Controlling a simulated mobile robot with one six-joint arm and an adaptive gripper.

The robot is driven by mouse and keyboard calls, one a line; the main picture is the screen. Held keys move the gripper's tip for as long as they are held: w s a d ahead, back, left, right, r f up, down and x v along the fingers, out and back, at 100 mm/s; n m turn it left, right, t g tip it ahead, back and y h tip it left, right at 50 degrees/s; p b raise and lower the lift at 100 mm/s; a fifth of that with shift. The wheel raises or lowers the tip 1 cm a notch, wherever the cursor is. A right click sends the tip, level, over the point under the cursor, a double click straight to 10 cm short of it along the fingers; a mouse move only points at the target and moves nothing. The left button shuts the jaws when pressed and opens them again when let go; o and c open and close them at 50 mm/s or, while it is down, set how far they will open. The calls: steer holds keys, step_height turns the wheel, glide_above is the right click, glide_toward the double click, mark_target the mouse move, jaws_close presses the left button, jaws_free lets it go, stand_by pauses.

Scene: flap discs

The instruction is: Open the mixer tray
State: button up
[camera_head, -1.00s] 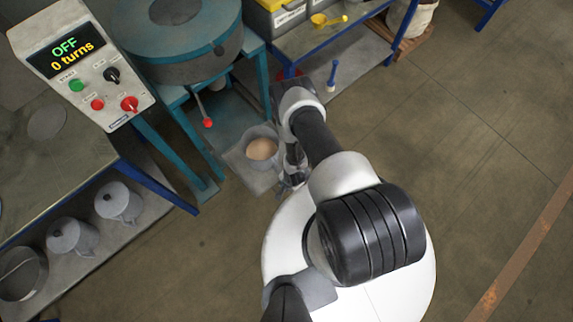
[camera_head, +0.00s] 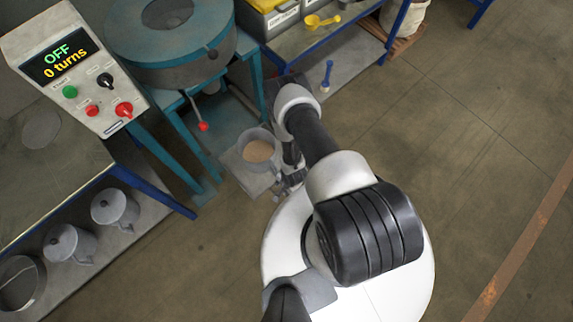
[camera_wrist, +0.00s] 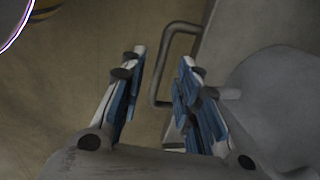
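The teal mixer (camera_head: 170,45) stands at the upper left of the head view, with a red-knobbed lever (camera_head: 203,126) hanging below its drum. A flat grey tray (camera_head: 237,165) sits low at the mixer's base and bears a grey bucket (camera_head: 258,135) of tan material. My gripper (camera_head: 290,182) is just right of the tray. In the wrist view my gripper (camera_wrist: 160,72) is open, its blue-padded fingers apart. A bent metal handle (camera_wrist: 157,75) shows beyond and between the fingers, beside a grey plate; its lower end runs behind the right finger. I cannot tell whether they touch.
A control panel (camera_head: 75,70) reads OFF and 0 turns. A bench with several grey pots below (camera_head: 70,243) stands at the left. A shelf (camera_head: 335,72) with a yellow scoop and a blue tool stands at the upper right. The floor at the right is clear.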

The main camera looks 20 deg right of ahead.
step_height(320, 180, up, 10)
steer(key=s, duration=0.2)
steer(key=shift+d+r, duration=0.25)
steer(key=shift+d, duration=0.05)
